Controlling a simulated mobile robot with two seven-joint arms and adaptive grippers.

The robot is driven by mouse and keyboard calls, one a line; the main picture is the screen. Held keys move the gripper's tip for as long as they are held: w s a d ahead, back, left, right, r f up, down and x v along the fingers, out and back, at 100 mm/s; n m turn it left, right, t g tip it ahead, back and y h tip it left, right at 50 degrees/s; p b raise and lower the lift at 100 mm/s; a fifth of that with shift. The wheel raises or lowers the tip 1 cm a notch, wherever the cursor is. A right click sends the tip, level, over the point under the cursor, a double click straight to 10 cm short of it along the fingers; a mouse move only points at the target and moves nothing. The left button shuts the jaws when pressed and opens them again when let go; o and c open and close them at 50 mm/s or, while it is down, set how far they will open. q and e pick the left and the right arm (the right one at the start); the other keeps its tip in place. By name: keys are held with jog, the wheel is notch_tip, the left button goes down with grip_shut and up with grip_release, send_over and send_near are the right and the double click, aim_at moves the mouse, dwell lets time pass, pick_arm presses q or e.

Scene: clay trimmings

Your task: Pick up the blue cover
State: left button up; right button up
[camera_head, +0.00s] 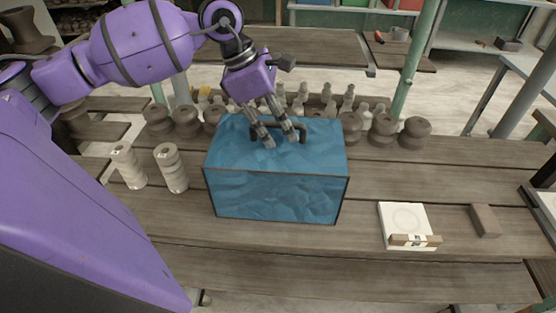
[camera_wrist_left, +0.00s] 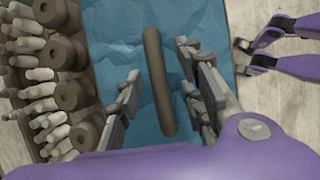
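The blue cover (camera_head: 275,195) is a box-like block standing on the wooden table, with a dark bar handle (camera_head: 303,133) on its top. My left gripper (camera_head: 285,141) is over the top of the cover, pointing down at the handle. In the left wrist view the handle (camera_wrist_left: 158,85) lies between the left gripper's open fingers, with a gap on each side. The cover's blue top (camera_wrist_left: 205,18) shows behind it. My right gripper (camera_wrist_left: 250,58) shows at the upper right of the wrist view, fingers apart and empty, beside the cover.
Dark rounded pots (camera_head: 414,133) and small pale pieces (camera_head: 348,98) stand behind the cover. Two pale ribbed cylinders (camera_head: 172,168) stand to its left. A white square plate (camera_head: 405,217) and a brown block (camera_head: 485,220) lie to the right. The table between cover and plate is clear.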

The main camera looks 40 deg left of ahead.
pick_arm(q)
grip_shut()
jog(key=shift+r, duration=0.1)
dwell(0.4)
